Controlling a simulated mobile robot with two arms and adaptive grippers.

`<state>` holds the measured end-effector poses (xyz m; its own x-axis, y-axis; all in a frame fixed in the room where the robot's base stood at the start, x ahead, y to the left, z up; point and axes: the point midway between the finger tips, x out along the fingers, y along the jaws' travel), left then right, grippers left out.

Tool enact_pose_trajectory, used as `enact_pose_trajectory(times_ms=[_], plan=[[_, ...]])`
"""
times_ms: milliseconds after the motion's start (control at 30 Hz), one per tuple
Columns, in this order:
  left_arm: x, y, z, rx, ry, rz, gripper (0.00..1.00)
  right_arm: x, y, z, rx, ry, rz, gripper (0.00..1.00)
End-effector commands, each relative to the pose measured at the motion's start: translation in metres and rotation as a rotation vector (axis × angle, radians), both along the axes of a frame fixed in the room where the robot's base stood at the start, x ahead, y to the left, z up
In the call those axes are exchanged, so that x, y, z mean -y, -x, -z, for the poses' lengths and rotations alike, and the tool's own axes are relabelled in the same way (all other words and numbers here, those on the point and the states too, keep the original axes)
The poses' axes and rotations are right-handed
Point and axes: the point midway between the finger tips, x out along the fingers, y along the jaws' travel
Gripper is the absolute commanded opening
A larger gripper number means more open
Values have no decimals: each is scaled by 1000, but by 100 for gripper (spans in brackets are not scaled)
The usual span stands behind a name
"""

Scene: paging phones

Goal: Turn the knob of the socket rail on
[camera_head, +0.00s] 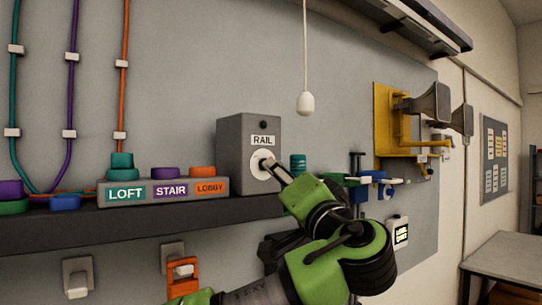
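The socket rail's control is a grey box labelled RAIL (234,160), standing on a dark shelf against the wall. Its front has a round white dial plate (257,170) and a small dark green lamp (263,125) that looks unlit. My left gripper (268,165), on a green and black arm coming up from the bottom, has its narrow grey tip at the middle of the dial plate. The tip hides most of the knob, so its angle cannot be read. The fingers overlap in this view, and whether they grip the knob cannot be told. My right gripper is not in view.
A grey block labelled LOFT, STAIR and LOBBY (164,191) stands left of the box on the shelf (60,235). A white pull cord (306,103) hangs above. Yellow-mounted horns (430,104) and small coloured fittings are to the right. A table (510,258) stands far right.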

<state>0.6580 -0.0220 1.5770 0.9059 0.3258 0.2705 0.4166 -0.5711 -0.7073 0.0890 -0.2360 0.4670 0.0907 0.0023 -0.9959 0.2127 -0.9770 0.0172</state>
Motion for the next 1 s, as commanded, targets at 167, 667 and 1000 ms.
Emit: enact_pose_trajectory(times_ms=[167,667,1000], plan=[[-13,-33,-15,-2,-2,-4,38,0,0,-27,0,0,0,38],[-22,-61,-18,-1,0,2,38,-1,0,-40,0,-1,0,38],[-22,-61,-18,-1,0,2,0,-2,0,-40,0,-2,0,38]])
